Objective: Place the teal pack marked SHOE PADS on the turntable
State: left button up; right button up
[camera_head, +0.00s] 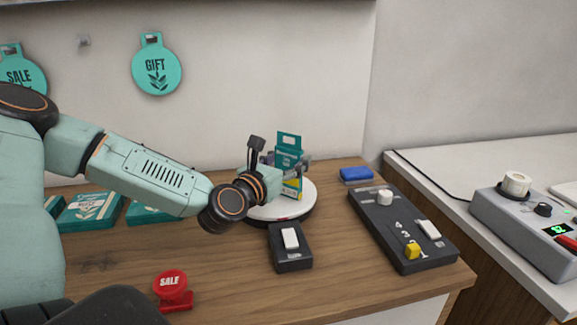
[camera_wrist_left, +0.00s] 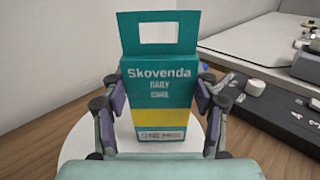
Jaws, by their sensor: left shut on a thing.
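The teal pack (camera_head: 289,152) is upright at the white turntable (camera_head: 303,207), its hang tab on top. My left gripper (camera_wrist_left: 160,98) is shut on the pack, one finger on each side. In the head view the left gripper (camera_head: 285,168) is over the turntable, partly hiding the pack. The white disc shows around the pack's lower end; I cannot tell whether its base touches the disc. My right gripper is out of view.
A dark switch box (camera_head: 291,253) stands in front of the turntable. A long dark control panel (camera_head: 405,232) and a blue block (camera_head: 356,174) are to the right. Teal packs (camera_head: 92,211) lie at left behind my arm. A red SALE sign (camera_head: 172,287) stands at the front.

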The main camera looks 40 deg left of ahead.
pick_arm(q)
jog(key=shift+w, duration=0.15)
jog(key=shift+f, duration=0.1)
jog(key=o, duration=1.1)
